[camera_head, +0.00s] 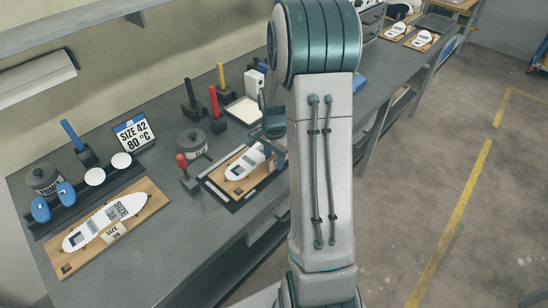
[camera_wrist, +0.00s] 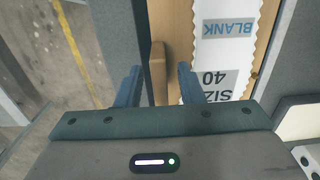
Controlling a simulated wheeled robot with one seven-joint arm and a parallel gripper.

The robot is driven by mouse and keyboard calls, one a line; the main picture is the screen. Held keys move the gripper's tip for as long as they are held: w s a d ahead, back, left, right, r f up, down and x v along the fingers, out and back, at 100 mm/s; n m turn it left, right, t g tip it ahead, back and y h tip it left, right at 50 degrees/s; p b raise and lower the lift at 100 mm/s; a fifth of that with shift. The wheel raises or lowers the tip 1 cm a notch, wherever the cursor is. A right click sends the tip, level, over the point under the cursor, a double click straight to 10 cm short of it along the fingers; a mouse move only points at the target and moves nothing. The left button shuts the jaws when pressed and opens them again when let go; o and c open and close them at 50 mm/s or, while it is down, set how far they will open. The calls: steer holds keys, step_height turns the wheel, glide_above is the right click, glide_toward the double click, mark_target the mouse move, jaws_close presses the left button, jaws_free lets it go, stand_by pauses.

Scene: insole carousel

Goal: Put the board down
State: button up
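In the wrist view the board (camera_wrist: 179,35) shows with the white insole, marked "BLANK" and "SIZE 40" (camera_wrist: 222,84), the last letters partly cut off. A wooden grip (camera_wrist: 158,73) stands out between the fingers of my gripper (camera_wrist: 159,86). The fingers are apart, with a visible gap on each side of the grip. In the head view my arm hides most of the gripper and the board's right end.
Tools with red (camera_head: 213,102), yellow (camera_head: 221,75) and blue (camera_head: 71,134) handles stand behind.

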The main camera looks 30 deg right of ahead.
steer(key=shift+r, duration=0.1)
step_height(320, 180, up, 11)
steer(key=s+a+r+n+t, duration=0.1)
steer(key=s+a+r+n, duration=0.2)
steer(key=s+a+n, duration=0.4)
steer(key=s+a+r+n+t, duration=0.2)
steer(key=s+a+n, duration=0.5)
steer(key=s, duration=0.5)
steer(key=shift+s+r+b, duration=0.2)
steer(key=shift+r+b, duration=0.1)
steer(key=shift+r, duration=0.1)
